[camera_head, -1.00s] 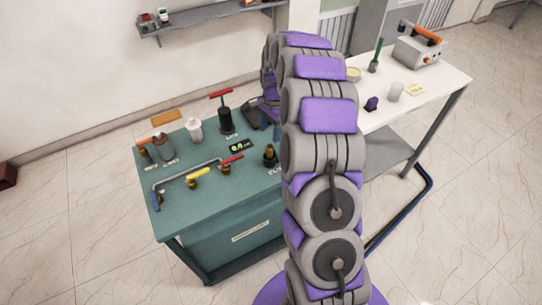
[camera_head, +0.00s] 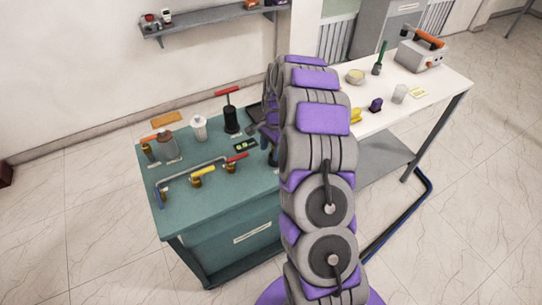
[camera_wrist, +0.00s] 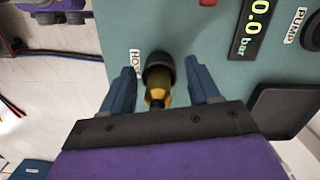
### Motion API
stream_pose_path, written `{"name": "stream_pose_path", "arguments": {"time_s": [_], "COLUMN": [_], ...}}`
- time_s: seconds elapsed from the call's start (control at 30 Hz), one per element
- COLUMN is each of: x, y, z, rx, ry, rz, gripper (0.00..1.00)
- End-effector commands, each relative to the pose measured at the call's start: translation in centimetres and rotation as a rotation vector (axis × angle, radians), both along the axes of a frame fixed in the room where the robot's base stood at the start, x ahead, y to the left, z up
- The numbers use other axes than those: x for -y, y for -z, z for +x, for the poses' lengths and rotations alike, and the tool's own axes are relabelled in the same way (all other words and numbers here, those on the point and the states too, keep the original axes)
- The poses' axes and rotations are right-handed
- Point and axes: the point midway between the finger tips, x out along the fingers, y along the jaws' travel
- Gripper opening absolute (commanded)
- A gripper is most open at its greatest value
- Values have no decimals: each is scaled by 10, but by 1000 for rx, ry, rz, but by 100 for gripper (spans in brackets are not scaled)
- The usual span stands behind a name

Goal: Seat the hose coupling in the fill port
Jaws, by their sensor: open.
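In the wrist view, a brass fitting with a dark round collar (camera_wrist: 158,76), which looks like the hose coupling, stands on the teal bench top beside a partly hidden label starting "HO". My gripper (camera_wrist: 159,68) is open, with one blue finger on each side of the fitting and visible gaps to both. In the head view my arm hides this fitting and most of the gripper. I cannot tell which fitting is the fill port.
The teal bench (camera_head: 215,205) also holds a white bottle (camera_head: 199,128), a black pump with a red handle (camera_head: 231,115) and a pressure display (camera_head: 245,145). In the wrist view a dark tray (camera_wrist: 288,112) lies right of the gripper. A white table (camera_head: 430,95) with small items stands right.

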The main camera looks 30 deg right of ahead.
Motion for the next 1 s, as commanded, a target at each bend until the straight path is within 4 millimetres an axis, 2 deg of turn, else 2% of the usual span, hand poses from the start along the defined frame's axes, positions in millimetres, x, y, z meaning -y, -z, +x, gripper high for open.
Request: {"name": "stream_pose_path", "arguments": {"time_s": [0.07,0.2,0.53,0.7,1.0], "x": [4,8,-4,-3,2], "y": [0,0,-1,-1,0], "z": [0,0,0,0,0], "rx": [1,1,-1,-2,-1], "ry": [3,3,2,2,2], "rz": [2,6,-4,-2,2], "gripper": [61,48,16,1,1]}}
